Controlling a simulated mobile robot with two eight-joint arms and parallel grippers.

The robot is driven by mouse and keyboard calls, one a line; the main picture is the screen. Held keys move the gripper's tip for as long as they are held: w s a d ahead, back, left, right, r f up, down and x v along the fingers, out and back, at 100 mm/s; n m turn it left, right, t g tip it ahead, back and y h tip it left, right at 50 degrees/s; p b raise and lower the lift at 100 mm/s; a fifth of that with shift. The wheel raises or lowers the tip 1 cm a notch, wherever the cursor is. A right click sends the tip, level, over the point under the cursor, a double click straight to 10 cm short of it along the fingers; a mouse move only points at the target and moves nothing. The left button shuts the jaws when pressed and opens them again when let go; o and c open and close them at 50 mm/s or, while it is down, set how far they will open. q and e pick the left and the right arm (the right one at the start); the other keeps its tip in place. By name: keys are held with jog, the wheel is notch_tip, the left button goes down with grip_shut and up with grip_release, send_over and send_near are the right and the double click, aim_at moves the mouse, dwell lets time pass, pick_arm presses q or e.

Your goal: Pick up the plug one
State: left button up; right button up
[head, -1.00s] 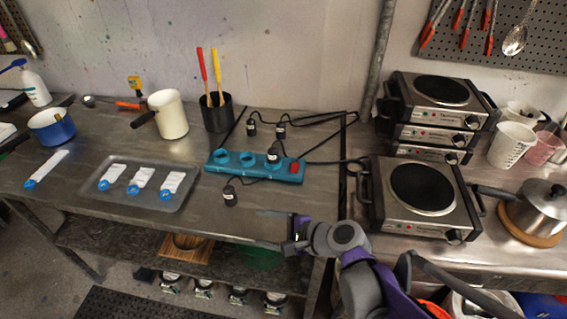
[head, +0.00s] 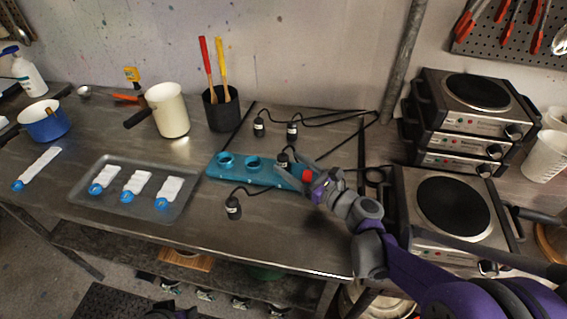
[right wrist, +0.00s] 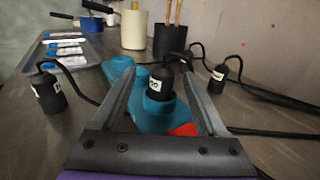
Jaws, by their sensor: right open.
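A teal power strip (head: 240,172) with round sockets and a red switch lies on the steel bench. A black plug with a white label (head: 284,157) stands upright in its right-hand socket. My right gripper (head: 294,166) is open at that end of the strip. In the right wrist view, the socketed plug (right wrist: 158,85) shows between the open fingers (right wrist: 160,98); contact cannot be told. Another black plug (head: 233,207) stands in front of the strip, and two more (head: 259,128) (head: 292,130) stand behind it. The label writing is too small to read surely.
A grey tray (head: 100,212) with several white strips lies left of the strip. A cream pot (head: 168,112) and black holder (head: 222,115) stand behind. Hot plates (head: 450,205) stand at right. Black cords run behind the strip.

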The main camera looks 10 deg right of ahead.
aim_at(287, 160)
jog(key=x, duration=0.4)
jog(key=shift+w+d, duration=0.1)
jog(key=shift+w, duration=0.15)
jog(key=shift+c, duration=0.3)
grip_shut()
